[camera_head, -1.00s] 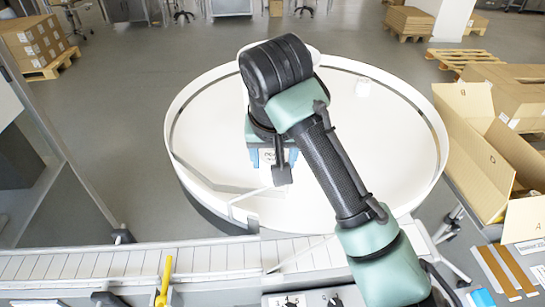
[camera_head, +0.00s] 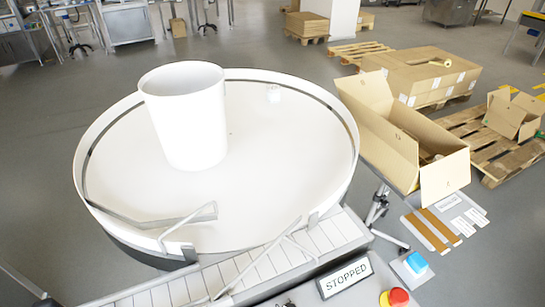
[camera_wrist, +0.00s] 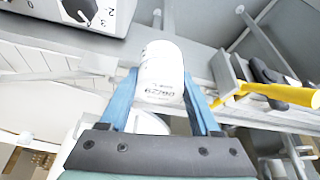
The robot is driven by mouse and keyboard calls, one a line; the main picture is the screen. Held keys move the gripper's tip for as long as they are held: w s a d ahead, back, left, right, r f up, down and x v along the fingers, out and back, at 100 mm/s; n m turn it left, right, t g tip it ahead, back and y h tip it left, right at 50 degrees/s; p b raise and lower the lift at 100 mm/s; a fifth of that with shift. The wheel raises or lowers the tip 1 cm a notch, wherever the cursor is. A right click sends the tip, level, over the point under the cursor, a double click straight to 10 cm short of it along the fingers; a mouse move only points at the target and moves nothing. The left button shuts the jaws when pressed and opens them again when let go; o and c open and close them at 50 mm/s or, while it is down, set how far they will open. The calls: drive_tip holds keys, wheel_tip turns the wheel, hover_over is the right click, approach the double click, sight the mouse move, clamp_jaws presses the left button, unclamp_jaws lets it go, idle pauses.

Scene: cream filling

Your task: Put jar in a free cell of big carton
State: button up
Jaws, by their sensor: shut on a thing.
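In the wrist view my gripper (camera_wrist: 160,88) has its two blue fingers shut on a white jar (camera_wrist: 163,72) with dark print on its side. The jar is gripped between the fingers and clear of the surfaces behind it. My gripper and arm are out of the head view. An open brown carton (camera_head: 384,142), which looks like the big carton, stands at the right of the head view with its flaps spread. Its cells are mostly hidden by the flaps and walls, so I cannot tell which are free.
A conveyor (camera_head: 270,262) runs along the front. A smaller open carton (camera_head: 513,115) lies on a pallet. A yellow handle (camera_wrist: 285,93) shows in the wrist view.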

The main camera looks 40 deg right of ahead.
drive_tip(key=shift+n, duration=0.3)
drive_tip(key=s+a+f, duration=0.2)
drive_tip(key=f, duration=0.1)
drive_tip(key=shift+a, duration=0.2)
